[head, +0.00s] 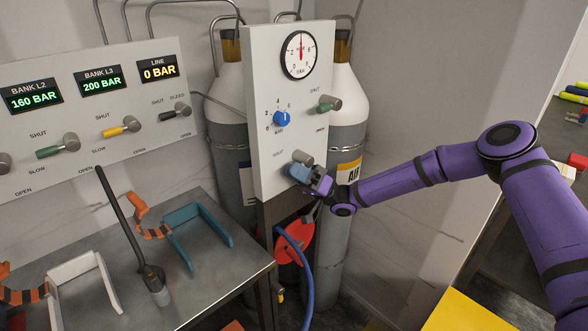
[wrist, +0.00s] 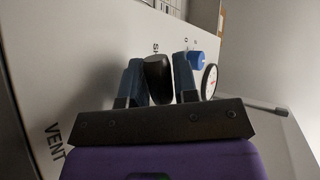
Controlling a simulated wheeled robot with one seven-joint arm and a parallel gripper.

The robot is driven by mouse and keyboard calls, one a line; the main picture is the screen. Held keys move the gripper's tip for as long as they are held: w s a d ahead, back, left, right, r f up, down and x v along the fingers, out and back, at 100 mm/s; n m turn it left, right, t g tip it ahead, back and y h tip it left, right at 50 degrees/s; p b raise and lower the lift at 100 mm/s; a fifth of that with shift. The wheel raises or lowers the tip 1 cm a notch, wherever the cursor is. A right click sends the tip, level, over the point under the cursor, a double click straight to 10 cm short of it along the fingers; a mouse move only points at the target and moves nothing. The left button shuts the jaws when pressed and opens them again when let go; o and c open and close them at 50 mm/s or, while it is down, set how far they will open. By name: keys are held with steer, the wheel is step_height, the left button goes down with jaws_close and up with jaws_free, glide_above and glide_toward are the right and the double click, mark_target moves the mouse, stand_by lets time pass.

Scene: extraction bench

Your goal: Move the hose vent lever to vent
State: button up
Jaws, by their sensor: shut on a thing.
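A VENT label (wrist: 55,142) is on the panel at the lower left of the wrist view, away from the handle. Part of another label shows behind the handle. In the head view my gripper hides most of the handle.
Above on the same panel are a blue knob (head: 282,118), a green lever (head: 328,104) and a round gauge (head: 300,55). Gas cylinders (head: 347,100) stand behind. A blue hose (head: 306,285) hangs below. A metal bench (head: 200,285) with holders is at the left.

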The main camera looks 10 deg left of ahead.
steer(key=n+h, duration=0.1)
steer(key=f+n+g+h, duration=0.1)
steer(key=n+g+h, duration=0.1)
steer(key=n, duration=0.1)
steer(key=shift+w+d+f+h, duration=0.15)
steer(key=shift+w+f+h, duration=0.1)
steer(key=shift+h, duration=0.15)
steer(key=shift+w+d+f+n+t+h, duration=0.45)
steer(key=shift+n+h, duration=0.45)
steer(key=shift+h, duration=0.45)
steer(key=shift+w+d+f+n+t+h, duration=0.25)
steer(key=shift+w+d+n+t+h, duration=0.25)
steer(key=shift+n+h, duration=0.65)
steer(key=shift+w+d+f+n+t+h, duration=0.35)
steer(key=shift+w+n+t+h, duration=0.25)
steer(key=shift+h, duration=1)
steer(key=o, duration=0.6)
steer(key=shift+o, duration=0.2)
steer(key=v, duration=1)
steer(key=shift+d+r, duration=0.2)
steer(key=shift+d, duration=0.1)
